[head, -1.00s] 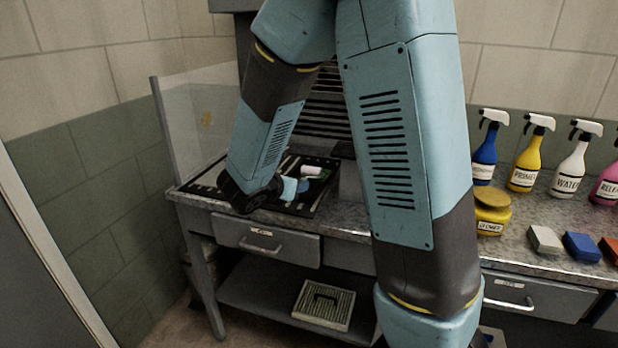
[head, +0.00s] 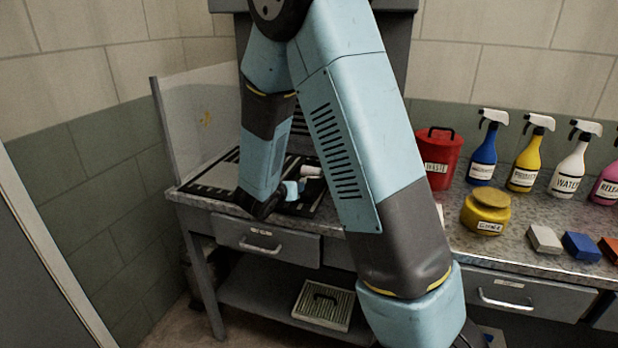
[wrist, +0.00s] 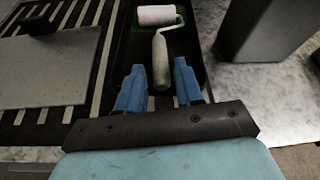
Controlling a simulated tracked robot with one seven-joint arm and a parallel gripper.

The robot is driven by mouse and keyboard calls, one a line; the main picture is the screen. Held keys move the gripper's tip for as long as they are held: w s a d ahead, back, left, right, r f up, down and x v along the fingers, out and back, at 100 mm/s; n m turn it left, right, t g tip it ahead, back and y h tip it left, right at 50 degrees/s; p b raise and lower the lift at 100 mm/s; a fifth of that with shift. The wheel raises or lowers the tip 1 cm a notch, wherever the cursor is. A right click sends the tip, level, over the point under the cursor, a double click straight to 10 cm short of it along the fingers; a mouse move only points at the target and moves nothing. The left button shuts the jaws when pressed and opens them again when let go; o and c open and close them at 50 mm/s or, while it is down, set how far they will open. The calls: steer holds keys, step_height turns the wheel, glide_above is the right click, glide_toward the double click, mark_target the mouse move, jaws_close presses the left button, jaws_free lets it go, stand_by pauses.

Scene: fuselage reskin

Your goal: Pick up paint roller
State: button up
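The paint roller (wrist: 160,50) lies in a dark tray (wrist: 194,60) in the wrist view, its pale sleeve at the top and its handle pointing toward me. My gripper (wrist: 158,75) is open, with a blue finger on each side of the handle's lower end. I cannot tell whether the fingers touch it or how high they are above the tray. In the head view the roller's pale sleeve (head: 312,171) shows just right of my gripper (head: 291,189), and my arm hides most of the rest.
A slatted rack (wrist: 62,60) with a flat grey plate (wrist: 55,75) lies left of the roller. A grey block (wrist: 262,35) stands to the right. A red waste bin (head: 438,160), yellow jar (head: 487,210) and several spray bottles (head: 524,155) stand along the bench.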

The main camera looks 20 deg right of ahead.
steer(key=shift+x, duration=2.6)
steer(key=shift+s+f, duration=0.1)
steer(key=shift+f, duration=0.1)
steer(key=shift+c, duration=0.4)
jaws_close()
